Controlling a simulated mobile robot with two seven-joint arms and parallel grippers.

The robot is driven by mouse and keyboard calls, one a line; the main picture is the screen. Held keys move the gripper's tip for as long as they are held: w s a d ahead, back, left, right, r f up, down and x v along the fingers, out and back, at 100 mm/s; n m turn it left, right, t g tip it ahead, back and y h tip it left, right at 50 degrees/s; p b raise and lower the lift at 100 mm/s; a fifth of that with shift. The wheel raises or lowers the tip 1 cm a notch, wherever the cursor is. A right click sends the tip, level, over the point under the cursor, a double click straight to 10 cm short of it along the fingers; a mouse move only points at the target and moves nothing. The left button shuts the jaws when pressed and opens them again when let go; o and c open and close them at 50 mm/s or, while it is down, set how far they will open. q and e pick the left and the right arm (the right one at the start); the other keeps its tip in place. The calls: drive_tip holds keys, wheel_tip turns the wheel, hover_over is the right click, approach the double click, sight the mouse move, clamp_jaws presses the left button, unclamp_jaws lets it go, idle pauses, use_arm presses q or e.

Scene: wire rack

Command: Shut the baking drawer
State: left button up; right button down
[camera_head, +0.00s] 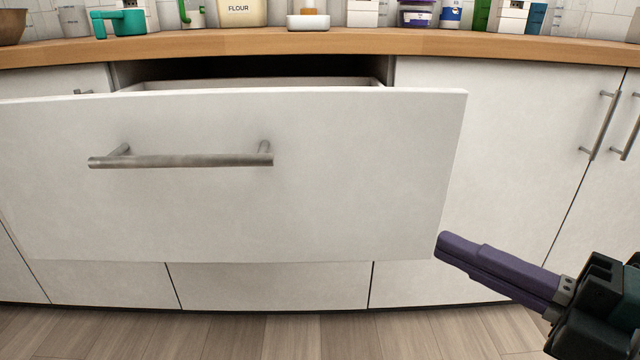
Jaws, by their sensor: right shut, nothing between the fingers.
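The baking drawer (350,190) is pulled open under the counter, its wide white front standing out from the cabinets. A metal bar handle (185,160) runs across the left part of the front. A strip of the drawer's inner rim shows behind the top edge; its contents are hidden. My right gripper (440,245) comes in from the lower right, with its purple fingers shut and empty. Its tips are at the lower right edge of the drawer front; I cannot tell whether they touch it. My left gripper is not in view.
A white cabinet door (510,130) with a vertical handle (603,125) is at the right. The wooden floor (290,335) below is clear.

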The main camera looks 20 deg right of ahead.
sight(363, 190)
drive_tip(key=x, duration=0.3)
drive_tip(key=d+b+x, duration=0.1)
drive_tip(key=x, duration=0.2)
drive_tip(key=w+d+b+x, duration=0.1)
drive_tip(key=x, duration=0.2)
drive_tip(key=shift+f, duration=0.15)
drive_tip(key=shift+w+d, duration=0.1)
drive_tip(key=shift+w, duration=0.4)
